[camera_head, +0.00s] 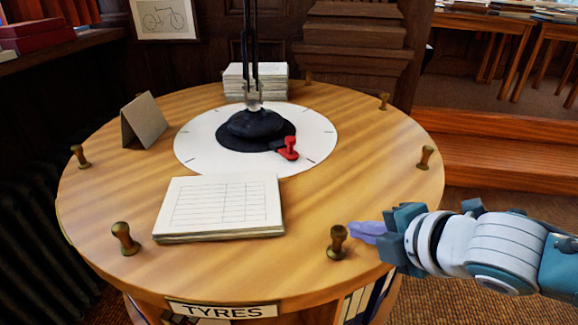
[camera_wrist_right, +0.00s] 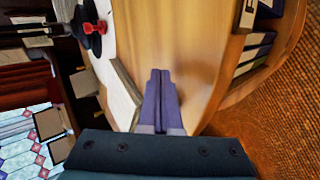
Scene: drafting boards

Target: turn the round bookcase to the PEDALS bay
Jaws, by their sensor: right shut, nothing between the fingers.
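The round bookcase (camera_head: 330,200) has a wooden top with several brass knobs standing around its rim. The label at its front reads TYRES (camera_head: 222,310); no PEDALS label shows. My right gripper (camera_head: 358,230) is shut and empty, its purple fingers pointing left over the front right of the top. The fingertips are close to the right side of the front right knob (camera_head: 337,242); I cannot tell whether they touch. My left gripper is not in view.
A pad of ruled sheets (camera_head: 222,205) lies on the top, near a white disc (camera_head: 200,148) with a lamp base (camera_head: 255,123) and a red clamp (camera_head: 288,148). A folded card (camera_head: 143,120) and a paper stack (camera_head: 256,82) stand farther back. Books fill shelves below.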

